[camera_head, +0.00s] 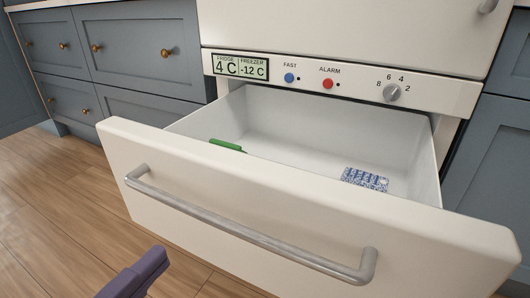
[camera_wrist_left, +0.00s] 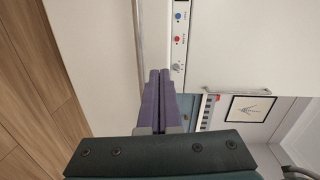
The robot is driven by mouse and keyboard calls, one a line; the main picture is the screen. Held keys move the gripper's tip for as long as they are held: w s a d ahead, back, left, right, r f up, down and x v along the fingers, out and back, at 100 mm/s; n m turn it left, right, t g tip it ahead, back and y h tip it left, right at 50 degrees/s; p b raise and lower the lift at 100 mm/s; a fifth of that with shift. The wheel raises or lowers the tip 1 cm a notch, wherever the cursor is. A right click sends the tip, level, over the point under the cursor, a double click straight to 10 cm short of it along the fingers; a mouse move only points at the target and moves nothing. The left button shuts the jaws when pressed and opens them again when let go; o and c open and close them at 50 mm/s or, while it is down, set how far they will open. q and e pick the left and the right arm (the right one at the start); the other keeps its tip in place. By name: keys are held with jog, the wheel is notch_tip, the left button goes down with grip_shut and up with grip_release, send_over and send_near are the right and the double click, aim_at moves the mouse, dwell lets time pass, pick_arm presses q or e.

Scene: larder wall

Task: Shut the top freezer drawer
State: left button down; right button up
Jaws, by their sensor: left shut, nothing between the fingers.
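The top freezer drawer (camera_head: 190,180) is pulled out below the control panel, its white inside showing. Its long grey bar handle (camera_head: 240,228) runs across the front; it also shows in the wrist view (camera_wrist_left: 138,40). My left gripper (camera_head: 153,258) is low in the head view, in front of the drawer front and below the left half of the handle. In the wrist view its purple fingers (camera_wrist_left: 159,78) are together and empty, next to the bar. I cannot tell whether they touch the drawer. My right gripper is in neither view.
A green item (camera_head: 226,145) and a blue-and-white patterned pack (camera_head: 364,179) lie inside the drawer. The control panel (camera_head: 345,88) with display, buttons and knob is above it. Blue-grey cabinets (camera_head: 135,50) flank the fridge. The wooden floor (camera_head: 50,195) at left is clear.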

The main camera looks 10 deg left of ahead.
pick_arm(q)
jog(key=m, duration=0.1)
jog(key=b, duration=0.5)
send_near(240, 174)
jog(key=shift+t+h, duration=0.3)
jog(key=shift+h, duration=0.1)
jog(key=x, duration=0.4)
jog(key=f+x, duration=0.1)
jog(key=x, duration=0.1)
jog(key=shift+a, duration=0.2)
jog(key=shift+w+d+r, duration=0.15)
jog(key=shift+w+d, duration=0.05)
jog(key=shift+w, duration=0.25)
